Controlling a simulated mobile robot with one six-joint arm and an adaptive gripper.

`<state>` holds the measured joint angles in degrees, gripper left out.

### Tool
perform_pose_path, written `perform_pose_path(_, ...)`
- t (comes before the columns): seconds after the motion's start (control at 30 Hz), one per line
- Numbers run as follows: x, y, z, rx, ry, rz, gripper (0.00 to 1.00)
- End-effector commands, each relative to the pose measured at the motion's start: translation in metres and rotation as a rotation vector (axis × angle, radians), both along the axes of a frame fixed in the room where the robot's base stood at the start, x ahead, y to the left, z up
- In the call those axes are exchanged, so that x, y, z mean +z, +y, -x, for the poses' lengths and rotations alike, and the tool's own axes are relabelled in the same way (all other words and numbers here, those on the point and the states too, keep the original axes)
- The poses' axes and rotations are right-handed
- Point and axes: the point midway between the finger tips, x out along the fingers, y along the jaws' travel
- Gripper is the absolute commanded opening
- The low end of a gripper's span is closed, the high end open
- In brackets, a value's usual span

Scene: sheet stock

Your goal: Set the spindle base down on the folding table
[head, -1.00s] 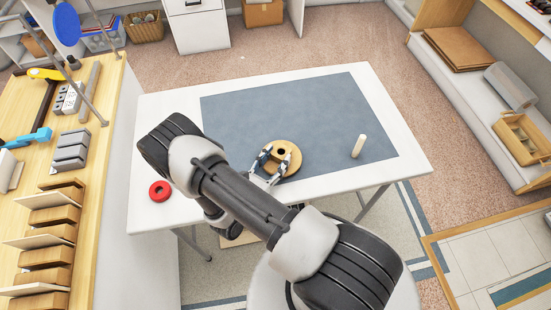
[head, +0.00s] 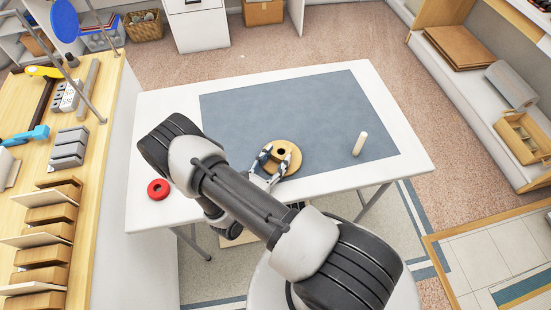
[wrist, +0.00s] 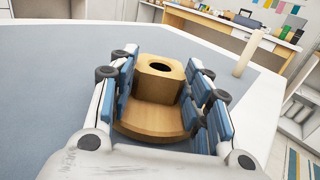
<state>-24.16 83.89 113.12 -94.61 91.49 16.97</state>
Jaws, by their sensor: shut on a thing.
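The spindle base (head: 293,150) is a round tan wooden disc with a raised collar and a dark hole in its middle. It also shows in the wrist view (wrist: 150,117), level between the fingers. My gripper (head: 272,162) is shut on it, with blue pads on both sides of the collar. The base is over the blue-grey mat near the front edge of the white folding table (head: 160,110). I cannot tell whether its underside touches the mat. The disc's lower edge is partly hidden by my gripper.
A pale upright peg (head: 360,144) stands on the mat (head: 300,100) to the right. A red ring (head: 158,189) lies at the table's left front. The mat's middle and back are clear. A wooden bench (head: 105,130) with several blocks stands at the left.

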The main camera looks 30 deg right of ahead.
Motion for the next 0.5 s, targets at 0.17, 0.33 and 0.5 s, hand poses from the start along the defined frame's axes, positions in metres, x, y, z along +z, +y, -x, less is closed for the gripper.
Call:
perform_pose_path(0.17,-0.0008,0.0000,0.0000,0.000,0.000,0.000,0.54)
perform_pose_path(0.33,-0.0013,0.0000,0.0001,0.000,0.000,-0.001,0.65)
perform_pose_path(0.5,-0.0019,-0.0001,0.0003,0.000,0.001,-0.002,0.68)
